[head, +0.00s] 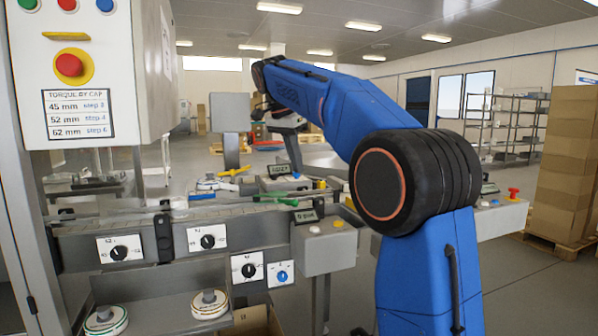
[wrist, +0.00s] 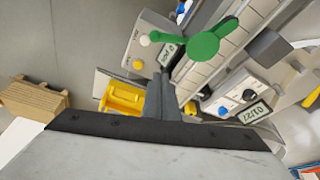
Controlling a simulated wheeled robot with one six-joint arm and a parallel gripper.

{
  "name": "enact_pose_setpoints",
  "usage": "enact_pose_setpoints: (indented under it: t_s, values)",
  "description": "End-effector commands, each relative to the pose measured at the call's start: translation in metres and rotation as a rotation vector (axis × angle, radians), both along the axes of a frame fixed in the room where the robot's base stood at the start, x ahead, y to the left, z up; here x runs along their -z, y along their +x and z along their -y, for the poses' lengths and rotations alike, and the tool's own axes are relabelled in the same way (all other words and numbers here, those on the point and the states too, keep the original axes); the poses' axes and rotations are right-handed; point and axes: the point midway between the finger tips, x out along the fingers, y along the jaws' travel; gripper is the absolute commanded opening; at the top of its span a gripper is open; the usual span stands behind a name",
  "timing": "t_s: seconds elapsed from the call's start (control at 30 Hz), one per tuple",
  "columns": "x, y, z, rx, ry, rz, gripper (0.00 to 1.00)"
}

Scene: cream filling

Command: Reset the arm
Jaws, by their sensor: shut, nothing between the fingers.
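My blue arm (head: 375,115) rises from the lower right in the head view, bends at a big black joint and reaches left over the machine line. My gripper (head: 297,165) hangs from the arm's far end, pointing down above the machine bench. In the wrist view my gripper's grey fingers (wrist: 162,80) are together with nothing held between them. They show in front of a small display and a yellow bin, apart from them as far as I can tell.
A conveyor machine (head: 200,225) with dials runs below the arm. A green lever (head: 275,201) lies across it; it shows near the fingers in the wrist view (wrist: 203,45). A control cabinet (head: 75,75) stands at left. Stacked boxes (head: 570,150) stand at right. Floor is open beyond.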

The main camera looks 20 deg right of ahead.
Motion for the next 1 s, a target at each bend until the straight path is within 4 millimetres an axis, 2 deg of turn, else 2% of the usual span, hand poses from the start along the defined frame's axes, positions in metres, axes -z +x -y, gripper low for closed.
enact_pose_setpoints:
  t_s: [0.57, 0.67, 0.77, 1.0]
  values:
    - [0.001, -0.005, 0.0, -0.017, 0.001, -0.003, 0.0]
    - [0.004, -0.02, 0.001, -0.065, 0.006, -0.005, 0.0]
    - [0.011, -0.042, 0.001, -0.148, 0.015, -0.01, 0.0]
    - [0.042, -0.106, 0.001, -0.376, 0.03, -0.019, 0.0]
